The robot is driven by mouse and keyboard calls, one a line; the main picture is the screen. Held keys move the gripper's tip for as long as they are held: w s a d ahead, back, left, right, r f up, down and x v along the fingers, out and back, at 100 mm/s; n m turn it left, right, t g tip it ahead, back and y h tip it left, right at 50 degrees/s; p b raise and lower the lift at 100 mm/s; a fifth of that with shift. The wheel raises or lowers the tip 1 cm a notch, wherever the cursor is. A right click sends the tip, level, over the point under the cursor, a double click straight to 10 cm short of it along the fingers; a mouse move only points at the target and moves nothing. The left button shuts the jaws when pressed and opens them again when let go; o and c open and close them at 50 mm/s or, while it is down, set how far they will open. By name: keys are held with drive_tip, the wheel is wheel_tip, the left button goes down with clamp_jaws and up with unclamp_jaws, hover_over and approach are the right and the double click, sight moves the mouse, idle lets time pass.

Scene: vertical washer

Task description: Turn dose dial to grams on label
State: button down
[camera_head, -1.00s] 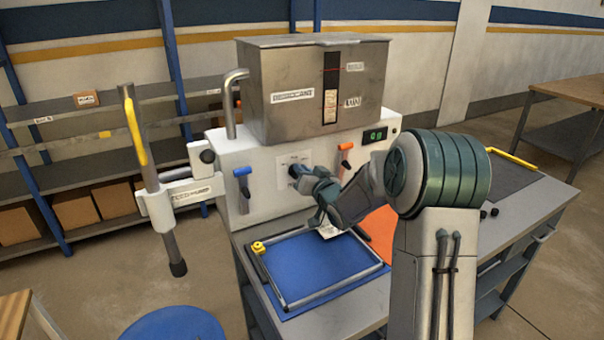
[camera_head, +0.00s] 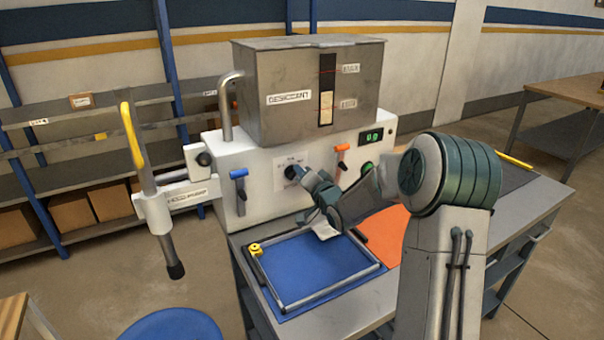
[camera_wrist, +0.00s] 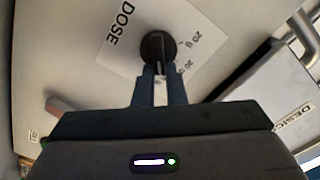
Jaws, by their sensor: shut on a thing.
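The dose dial (camera_wrist: 157,46) is a round black knob on a white plate (camera_wrist: 185,20) lettered "DOSE" with gram marks, too small to read surely. In the head view the dial (camera_head: 291,172) sits on the front of the white machine panel. My gripper (camera_wrist: 158,70) reaches the dial from the front, its two fingers shut on the dial's grip. In the head view my gripper (camera_head: 303,178) partly covers the dial.
A steel hopper (camera_head: 270,110) marked desiccant stands on top. Below lie a blue tray (camera_head: 315,303) and orange mat (camera_head: 392,235).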

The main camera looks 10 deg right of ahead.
drive_tip(key=shift+f, duration=0.1)
drive_tip(key=c, duration=1.5)
unclamp_jaws()
drive_tip(key=shift+s+d, duration=0.1)
drive_tip(key=b+v, duration=0.1)
drive_tip(key=v, duration=1.2)
drive_tip(key=shift+s, duration=0.3)
